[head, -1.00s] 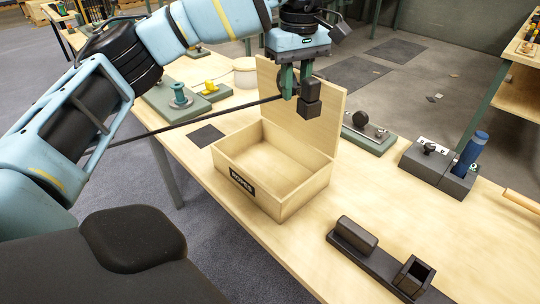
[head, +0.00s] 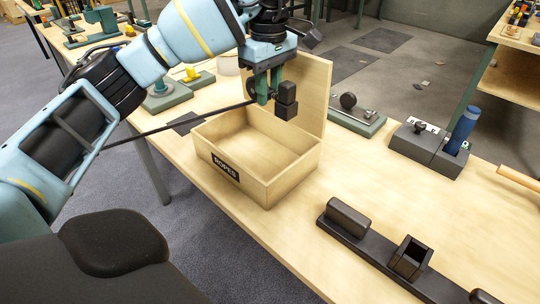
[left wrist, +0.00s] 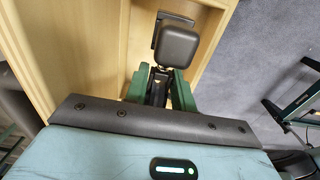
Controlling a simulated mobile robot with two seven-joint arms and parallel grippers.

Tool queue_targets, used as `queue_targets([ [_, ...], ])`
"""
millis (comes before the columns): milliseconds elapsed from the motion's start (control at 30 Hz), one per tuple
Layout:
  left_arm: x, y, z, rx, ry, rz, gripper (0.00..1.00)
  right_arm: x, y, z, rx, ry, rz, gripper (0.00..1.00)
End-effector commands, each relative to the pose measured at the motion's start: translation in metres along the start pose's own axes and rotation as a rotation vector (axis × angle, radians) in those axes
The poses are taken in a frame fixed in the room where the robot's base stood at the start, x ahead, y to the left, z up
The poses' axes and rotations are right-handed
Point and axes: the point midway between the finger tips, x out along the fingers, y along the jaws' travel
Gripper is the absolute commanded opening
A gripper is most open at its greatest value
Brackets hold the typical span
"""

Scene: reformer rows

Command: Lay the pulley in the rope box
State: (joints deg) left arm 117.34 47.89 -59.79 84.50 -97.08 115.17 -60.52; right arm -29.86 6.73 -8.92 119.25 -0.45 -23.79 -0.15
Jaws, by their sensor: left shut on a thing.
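The wooden rope box (head: 232,190), labelled ROPES, stands on the bench with its lid (head: 312,95) open and upright at the back. Its visible floor is empty. My left gripper (head: 263,98) points down over the box, in front of the lid. It is shut on the dark pulley (head: 287,100), whose blocky black part sticks out to the right of the fingers. A thin dark line runs from near the gripper down to the left. In the left wrist view the pulley (left wrist: 173,46) is beyond the green fingers (left wrist: 160,88), with box wood behind. My right gripper is out of view.
A black rack (head: 365,246) lies at the front right. A grey holder with a blue handle (head: 464,128) and a green plate with a knob (head: 357,115) stand behind. Green fixtures (head: 165,100) are at the left. Bare bench lies right of the box.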

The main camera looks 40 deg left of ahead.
Motion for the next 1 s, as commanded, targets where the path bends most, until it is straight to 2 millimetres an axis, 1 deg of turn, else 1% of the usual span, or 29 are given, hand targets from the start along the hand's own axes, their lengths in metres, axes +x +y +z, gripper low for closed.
queue_targets([
  [33, 0.016, 0.0, -0.001, -0.001, 0.0, -0.005, 0.0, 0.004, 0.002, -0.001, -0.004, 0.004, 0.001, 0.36],
  [200, 0.053, -0.001, -0.001, -0.001, 0.001, -0.004, 0.0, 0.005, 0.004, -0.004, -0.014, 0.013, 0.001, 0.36],
  [400, 0.093, -0.001, -0.001, -0.001, 0.0, -0.003, 0.0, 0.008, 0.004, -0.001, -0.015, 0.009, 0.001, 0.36],
  [533, 0.107, 0.0, 0.0, -0.001, 0.0, 0.0, 0.0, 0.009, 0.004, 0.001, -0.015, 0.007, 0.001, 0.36],
  [800, 0.113, 0.0, 0.0, 0.0, 0.0, 0.001, 0.0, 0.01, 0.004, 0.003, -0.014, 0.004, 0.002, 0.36],
  [867, 0.12, 0.0, 0.0, 0.0, 0.0, -0.002, 0.0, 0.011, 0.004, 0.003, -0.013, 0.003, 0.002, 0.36],
  [1000, 0.144, -0.001, 0.0, 0.0, -0.001, -0.003, 0.0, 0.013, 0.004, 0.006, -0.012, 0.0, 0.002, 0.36],
])
